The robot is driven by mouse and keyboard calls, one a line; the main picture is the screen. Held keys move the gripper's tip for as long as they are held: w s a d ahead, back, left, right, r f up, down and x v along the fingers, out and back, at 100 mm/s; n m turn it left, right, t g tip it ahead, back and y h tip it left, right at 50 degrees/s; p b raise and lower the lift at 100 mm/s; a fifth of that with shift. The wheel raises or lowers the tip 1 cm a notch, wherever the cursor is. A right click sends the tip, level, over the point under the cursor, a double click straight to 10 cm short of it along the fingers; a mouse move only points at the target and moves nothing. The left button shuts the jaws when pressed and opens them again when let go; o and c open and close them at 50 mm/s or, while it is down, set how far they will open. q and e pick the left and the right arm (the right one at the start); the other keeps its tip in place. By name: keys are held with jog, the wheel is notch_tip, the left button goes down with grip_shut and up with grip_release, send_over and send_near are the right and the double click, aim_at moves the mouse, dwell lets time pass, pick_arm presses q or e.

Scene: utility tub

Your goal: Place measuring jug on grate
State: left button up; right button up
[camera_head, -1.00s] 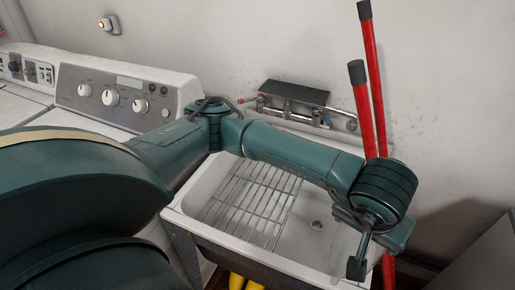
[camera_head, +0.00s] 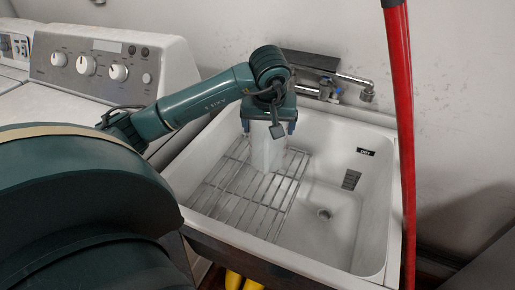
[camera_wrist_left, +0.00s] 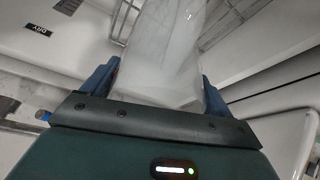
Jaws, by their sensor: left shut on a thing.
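The measuring jug (camera_head: 266,152) is pale and see-through and hangs below my left gripper (camera_head: 268,128) in the head view. My left gripper is shut on it, with one blue finger on each side. In the left wrist view the jug (camera_wrist_left: 163,55) fills the space between the fingers of the gripper (camera_wrist_left: 158,88). The grate (camera_head: 232,207) is a wire rack in the left part of the white tub. The jug is over the grate's back part; I cannot tell whether its base touches the wires. My right gripper is not in view.
The tub (camera_head: 338,262) has a bare right half with a drain (camera_head: 324,214). A tap (camera_head: 366,90) and pipes are on the wall behind. A red pole (camera_head: 402,140) stands at the right edge. A washing machine (camera_head: 115,68) stands to the left.

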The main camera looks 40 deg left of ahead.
aim_at(258, 122)
pick_arm(q)
jog(key=a, duration=0.3)
jog(key=shift+s+f+n, duration=0.15)
jog(key=shift+s+n, duration=0.05)
jog(key=shift+n, duration=0.1)
notch_tip(258, 122, down, 5)
jog(key=shift+a+f+b, duration=0.15)
jog(key=shift+b, duration=0.15)
jog(key=shift+f, duration=2.05)
jog(key=shift+f+b, duration=0.2)
jog(key=shift+b, duration=0.15)
jog(key=o, duration=1.1)
jog(key=shift+o, duration=0.2)
jog(key=shift+r, duration=0.1)
